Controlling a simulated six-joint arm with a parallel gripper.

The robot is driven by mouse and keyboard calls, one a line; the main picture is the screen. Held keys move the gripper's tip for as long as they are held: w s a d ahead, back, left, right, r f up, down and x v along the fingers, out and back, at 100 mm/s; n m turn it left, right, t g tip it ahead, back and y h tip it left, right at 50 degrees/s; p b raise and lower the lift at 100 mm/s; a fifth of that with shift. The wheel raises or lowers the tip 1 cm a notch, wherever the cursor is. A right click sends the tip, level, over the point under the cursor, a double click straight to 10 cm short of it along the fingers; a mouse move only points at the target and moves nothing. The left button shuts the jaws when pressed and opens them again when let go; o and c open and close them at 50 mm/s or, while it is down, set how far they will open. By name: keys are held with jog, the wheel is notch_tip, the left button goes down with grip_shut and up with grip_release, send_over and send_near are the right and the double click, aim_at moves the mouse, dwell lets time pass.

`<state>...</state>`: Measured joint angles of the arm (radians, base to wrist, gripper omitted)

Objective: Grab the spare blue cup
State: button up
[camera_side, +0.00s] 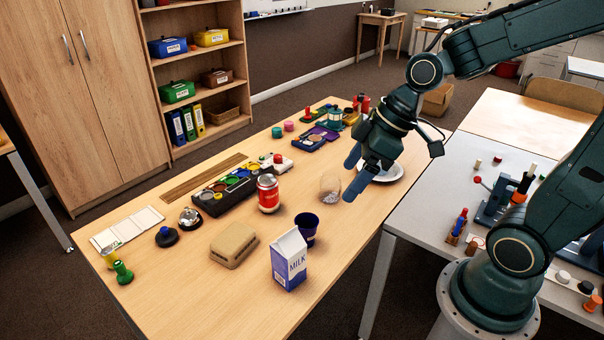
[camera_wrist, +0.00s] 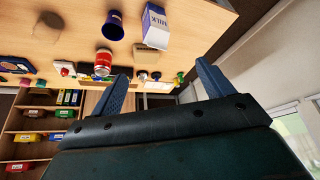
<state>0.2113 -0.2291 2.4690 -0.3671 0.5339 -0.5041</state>
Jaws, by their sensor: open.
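One dark blue cup (camera_side: 306,228) stands upright on the wooden table, just behind the milk carton (camera_side: 289,262). The cup also shows in the wrist view (camera_wrist: 113,28), near the top, beside the carton (camera_wrist: 154,28). I see no second blue cup. My gripper (camera_side: 350,181) is above the table, up and to the right of the cup in the side view. Its two blue fingers are apart with nothing between them, and it is clear of the cup. In the wrist view the fingers (camera_wrist: 160,70) point toward the table items.
A red can (camera_side: 268,194) stands left of the cup. A clear glass (camera_side: 330,186) and a white plate (camera_side: 390,174) are near my gripper. A tan block (camera_side: 234,244) and a paint tray (camera_side: 226,190) lie farther left. The table's front right strip is bare.

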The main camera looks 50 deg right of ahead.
jog(key=w+f+n+y, duration=0.3)
jog(key=w+f, duration=0.3)
jog(key=f, duration=0.1)
jog(key=m+t+h, duration=0.1)
jog(key=m+t, duration=0.4)
jog(key=t, duration=0.2)
send_near(301, 224)
jog(key=shift+w+a, duration=0.25)
jog(key=shift+a, duration=0.25)
jog(key=shift+w+a, duration=0.25)
jog(key=shift+a, duration=0.2)
jog(key=shift+w, duration=0.1)
jog(key=shift+x, duration=0.85)
jog(key=shift+x, duration=2.85)
